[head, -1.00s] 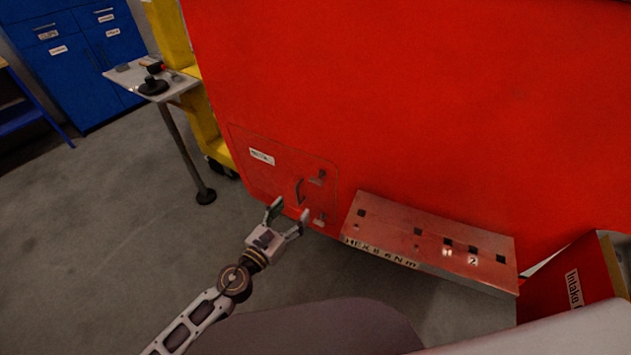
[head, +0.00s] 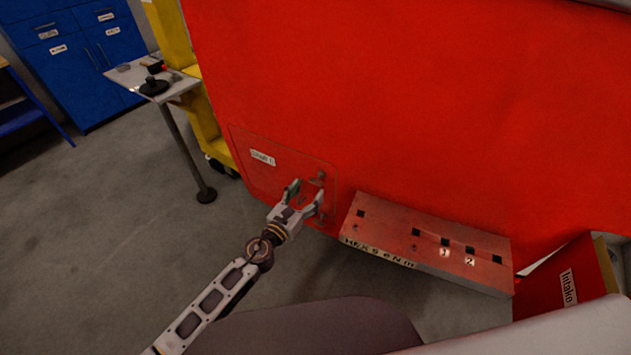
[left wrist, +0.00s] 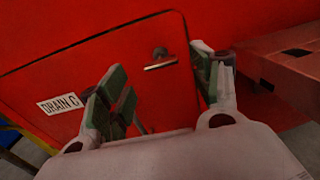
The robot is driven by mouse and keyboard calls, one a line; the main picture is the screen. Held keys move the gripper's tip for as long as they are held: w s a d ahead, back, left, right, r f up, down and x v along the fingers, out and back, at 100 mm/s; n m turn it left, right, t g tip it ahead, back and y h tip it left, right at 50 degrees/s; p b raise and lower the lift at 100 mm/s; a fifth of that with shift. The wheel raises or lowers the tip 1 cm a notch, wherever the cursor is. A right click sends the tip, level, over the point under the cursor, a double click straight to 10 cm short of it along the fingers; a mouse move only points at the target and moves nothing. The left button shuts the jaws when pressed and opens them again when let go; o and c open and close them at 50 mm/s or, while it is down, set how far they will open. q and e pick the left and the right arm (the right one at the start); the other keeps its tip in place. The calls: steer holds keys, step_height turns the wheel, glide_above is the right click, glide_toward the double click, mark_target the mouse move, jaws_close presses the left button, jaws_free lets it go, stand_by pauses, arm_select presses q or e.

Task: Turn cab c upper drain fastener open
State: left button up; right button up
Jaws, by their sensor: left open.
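The drain C hatch (head: 262,183) is a red panel low on the red cab wall, with a white label reading DRAIN C (left wrist: 60,103). The upper fastener (head: 317,178) is a small grey latch near the hatch's upper right corner. In the left wrist view the upper fastener (left wrist: 161,59) shows ahead between my fingers, its bar lying nearly level. My left gripper (head: 305,191) is open and empty just in front of the hatch, a little below the upper fastener. It partly hides the hatch handle and the lower fastener. My right gripper is not in view.
A red sloped tool block (head: 425,240) with square holes stands right of the hatch, close to my left gripper. A red box (head: 565,280) lies further right. A small side table (head: 150,80) and yellow frame (head: 207,125) stand left. The floor between is clear.

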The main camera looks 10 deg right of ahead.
mark_target(316, 182)
arm_select(q)
steer(key=shift+x, duration=2.8)
steer(key=c, duration=1)
steer(key=shift+c, duration=0.2)
